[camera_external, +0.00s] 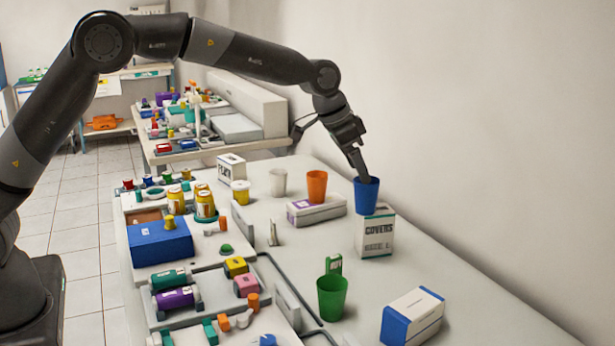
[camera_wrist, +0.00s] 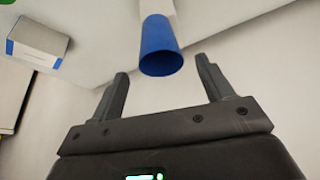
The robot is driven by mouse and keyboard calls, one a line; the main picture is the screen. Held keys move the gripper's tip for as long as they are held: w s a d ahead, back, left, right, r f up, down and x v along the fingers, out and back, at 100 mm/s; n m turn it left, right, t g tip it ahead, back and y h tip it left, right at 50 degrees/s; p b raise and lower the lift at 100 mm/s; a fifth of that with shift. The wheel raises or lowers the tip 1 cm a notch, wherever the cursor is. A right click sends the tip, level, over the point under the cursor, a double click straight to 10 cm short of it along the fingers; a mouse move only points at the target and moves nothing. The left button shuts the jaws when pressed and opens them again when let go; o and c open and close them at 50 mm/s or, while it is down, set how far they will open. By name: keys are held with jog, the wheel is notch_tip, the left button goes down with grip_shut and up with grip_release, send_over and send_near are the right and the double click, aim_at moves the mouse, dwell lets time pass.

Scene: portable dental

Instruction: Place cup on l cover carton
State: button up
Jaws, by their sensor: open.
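A blue cup (camera_external: 366,197) stands upright on top of the white covers carton (camera_external: 376,240) in the external view. The carton stands on the table and its front print reads "COVERS" with a size line. In the wrist view the cup (camera_wrist: 160,52) shows just ahead of and between my fingertips, with a gap on both sides. My gripper (camera_external: 362,172) is open at the cup's rim, reaching down from the upper left. In the external view a finger overlaps the rim, and I cannot tell whether it touches. The wrist view shows the open fingers (camera_wrist: 162,72).
An orange cup (camera_external: 317,186) and a white cup (camera_external: 278,183) stand behind to the left. A green cup (camera_external: 332,297) and a blue-white box (camera_external: 412,317) stand nearer the front. Cluttered trays fill the left side. The wall runs close along the right.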

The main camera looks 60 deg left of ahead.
jog(key=s+a+r+n, duration=0.1)
jog(key=s+r, duration=0.4)
jog(key=s, duration=0.4)
jog(key=s+a+r, duration=0.2)
jog(key=s+r, duration=0.3)
jog(key=s, duration=0.3)
jog(key=s+a+r+n, duration=0.1)
jog(key=s+r, duration=0.4)
jog(key=s, duration=0.4)
jog(key=s+a+f, duration=0.1)
jog(key=s+f, duration=0.2)
jog(key=s, duration=0.9)
jog(key=s+a+f+n+t+y, duration=0.1)
jog(key=s+f, duration=0.2)
jog(key=s, duration=1)
jog(key=shift+a+f, duration=0.15)
